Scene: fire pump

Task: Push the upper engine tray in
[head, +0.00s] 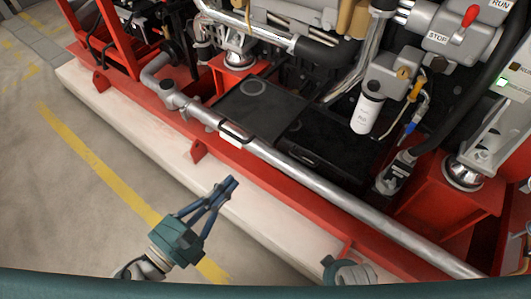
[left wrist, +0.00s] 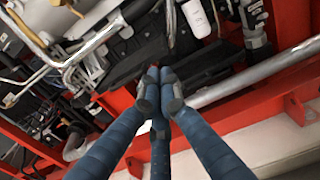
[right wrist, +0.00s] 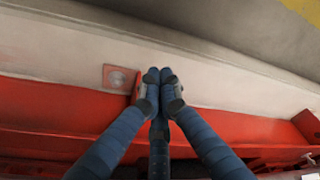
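A flat black tray (head: 258,108) with a round mark juts out of the engine. Its front handle (head: 235,132) sits just above the silver pipe, and I take this as the upper tray.
A silver pipe (head: 320,187) runs along the engine front below the trays. A red frame (head: 270,167) stands on a pale plinth (head: 120,107). A white filter (head: 366,112) hangs right of the trays. The floor (head: 60,180) in front is clear.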

